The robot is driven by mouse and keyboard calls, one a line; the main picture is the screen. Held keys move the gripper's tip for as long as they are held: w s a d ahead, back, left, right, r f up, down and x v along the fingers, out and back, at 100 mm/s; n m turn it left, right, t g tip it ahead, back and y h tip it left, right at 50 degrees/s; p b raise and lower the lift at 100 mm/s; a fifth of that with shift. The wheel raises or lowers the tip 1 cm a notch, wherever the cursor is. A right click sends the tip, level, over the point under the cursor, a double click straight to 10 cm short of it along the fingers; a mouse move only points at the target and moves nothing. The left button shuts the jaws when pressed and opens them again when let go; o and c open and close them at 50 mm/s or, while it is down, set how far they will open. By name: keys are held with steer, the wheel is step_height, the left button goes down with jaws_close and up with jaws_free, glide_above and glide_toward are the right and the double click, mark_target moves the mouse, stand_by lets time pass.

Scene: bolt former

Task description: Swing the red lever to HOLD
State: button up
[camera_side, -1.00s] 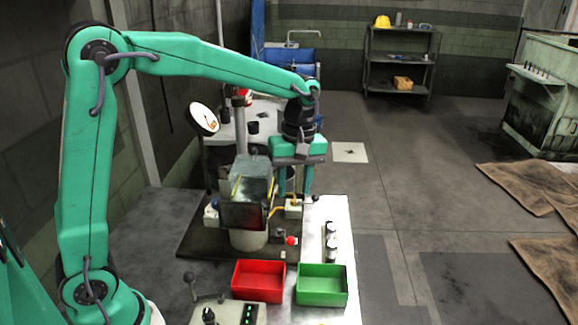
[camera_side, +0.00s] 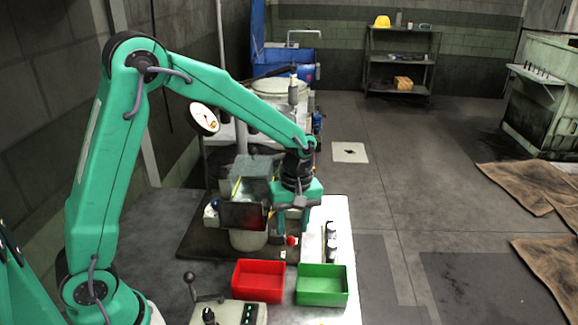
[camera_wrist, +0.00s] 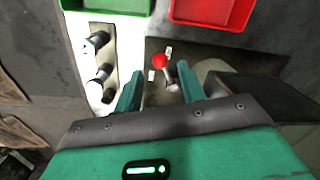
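The red lever's ball knob (camera_wrist: 159,61) shows in the wrist view on a short grey stem, ahead of the gap between my fingers. The red knob (camera_side: 292,240) also shows in the side view, just below my gripper (camera_side: 297,212). In the wrist view my gripper (camera_wrist: 160,86) is open, with one teal finger on each side and nothing held. The knob looks clear of both fingers. Two small white tags (camera_wrist: 168,49) lie beside the lever; their lettering is too small to read, so I cannot tell which position is HOLD.
A red bin (camera_side: 258,280) and a green bin (camera_side: 322,284) stand in front of the lever. Dark-topped cylinders (camera_side: 331,242) stand on the pale bench to its right. The machine's boxy head (camera_side: 243,215) is close on the left. A control box (camera_side: 240,313) is nearer.

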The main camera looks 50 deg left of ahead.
steer(key=shift+s+a+f, duration=0.1)
steer(key=shift+s+f, duration=0.05)
steer(key=shift+f, duration=2.1)
jaws_close()
